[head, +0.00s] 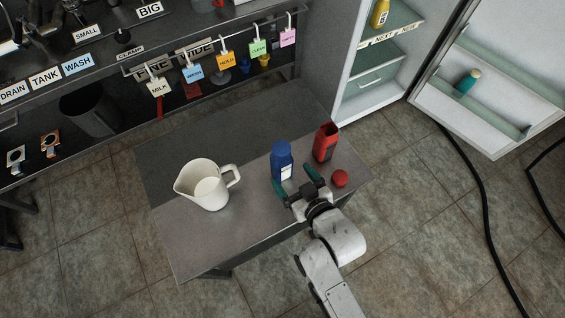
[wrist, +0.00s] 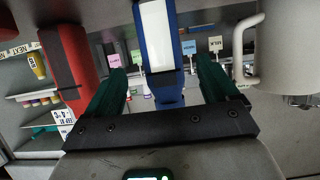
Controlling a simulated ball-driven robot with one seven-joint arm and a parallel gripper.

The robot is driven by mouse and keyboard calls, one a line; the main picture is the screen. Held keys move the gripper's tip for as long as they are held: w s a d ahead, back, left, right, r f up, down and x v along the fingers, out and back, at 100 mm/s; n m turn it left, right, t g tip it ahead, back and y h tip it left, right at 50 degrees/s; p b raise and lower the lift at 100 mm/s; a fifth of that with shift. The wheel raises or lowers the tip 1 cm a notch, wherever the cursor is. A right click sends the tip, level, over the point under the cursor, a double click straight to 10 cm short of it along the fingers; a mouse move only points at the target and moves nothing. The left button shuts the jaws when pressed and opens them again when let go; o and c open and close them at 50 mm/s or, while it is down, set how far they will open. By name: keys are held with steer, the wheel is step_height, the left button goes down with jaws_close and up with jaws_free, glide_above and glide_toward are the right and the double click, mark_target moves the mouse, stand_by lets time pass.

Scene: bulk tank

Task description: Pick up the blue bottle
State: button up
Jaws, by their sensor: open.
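The blue bottle (head: 281,164) stands upright on the grey table, with a white label on its side. My gripper (head: 294,178) is open and level, low over the table on the near side of the bottle. In the wrist view the blue bottle (wrist: 171,88) shows between the two green fingers of my gripper (wrist: 161,66), with space on both sides. I cannot tell how deep it sits between the fingertips. The fingers do not appear to touch it.
A white pitcher (head: 207,186) stands to the left on the table (head: 190,243). A counter with hanging tags (head: 227,59) and an open fridge (head: 373,75) are behind.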

mark_target(286, 172)
steer(key=shift+f+x, duration=0.1)
steer(key=shift+x, duration=1.55)
steer(key=shift+f+x, duration=0.15)
steer(key=shift+x, duration=1.5)
steer(key=shift+s, duration=0.2)
steer(key=c, duration=1.2)
